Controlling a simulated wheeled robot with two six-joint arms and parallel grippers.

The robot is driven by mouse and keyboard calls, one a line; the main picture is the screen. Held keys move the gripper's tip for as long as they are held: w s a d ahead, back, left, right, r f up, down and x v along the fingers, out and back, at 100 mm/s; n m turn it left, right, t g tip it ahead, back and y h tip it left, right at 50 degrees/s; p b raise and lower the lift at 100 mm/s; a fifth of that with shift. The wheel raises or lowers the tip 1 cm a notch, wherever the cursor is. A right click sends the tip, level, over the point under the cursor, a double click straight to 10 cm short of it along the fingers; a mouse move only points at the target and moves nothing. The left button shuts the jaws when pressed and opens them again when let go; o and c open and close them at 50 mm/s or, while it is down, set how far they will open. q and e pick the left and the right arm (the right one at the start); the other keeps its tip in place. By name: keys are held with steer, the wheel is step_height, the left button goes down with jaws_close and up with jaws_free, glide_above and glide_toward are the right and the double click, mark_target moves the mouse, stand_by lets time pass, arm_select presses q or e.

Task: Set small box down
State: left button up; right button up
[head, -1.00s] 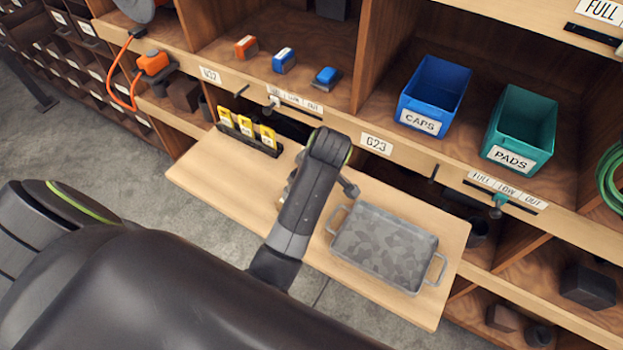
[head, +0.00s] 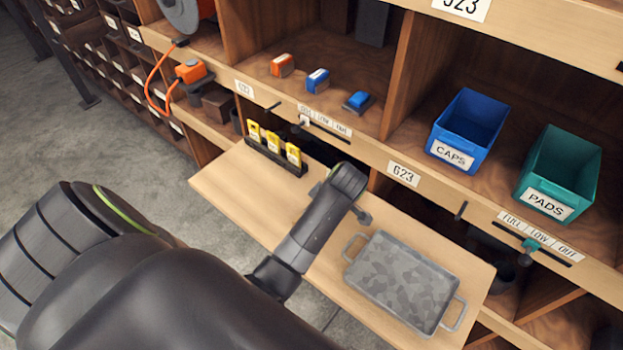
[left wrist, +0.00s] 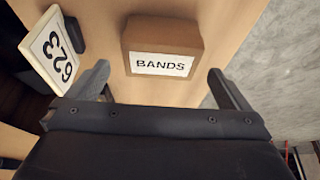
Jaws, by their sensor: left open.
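The small box, brown cardboard with a white "BANDS" label (left wrist: 160,45), shows in the left wrist view on the light wooden pull-out board (left wrist: 120,88). My left gripper (left wrist: 157,78) is open, with one finger on each side of the box's near, labelled face. A gap shows between each finger and the box. In the head view my left arm reaches over the board (head: 225,185), and a finger of my left gripper (head: 362,215) shows beside the grey tray. The box is hidden behind my arm there. My right gripper is in neither view.
A grey tray with handles (head: 405,280) lies on the board's right part. A dark holder with yellow cards (head: 273,148) stands at its back left. The shelf above holds a blue CAPS bin (head: 467,130), a green PADS bin (head: 558,172) and three small blocks. The board's front left is clear.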

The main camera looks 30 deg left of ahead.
arm_select(q)
steer(key=p+x, duration=0.1)
steer(key=x, duration=0.4)
steer(key=shift+s+a+f+p, duration=0.1)
steer(key=shift+f+p, duration=0.2)
steer(key=shift+a+f, duration=0.1)
steer(key=shift+f, duration=0.25)
steer(key=c, duration=1.2)
steer(key=shift+r, duration=0.15)
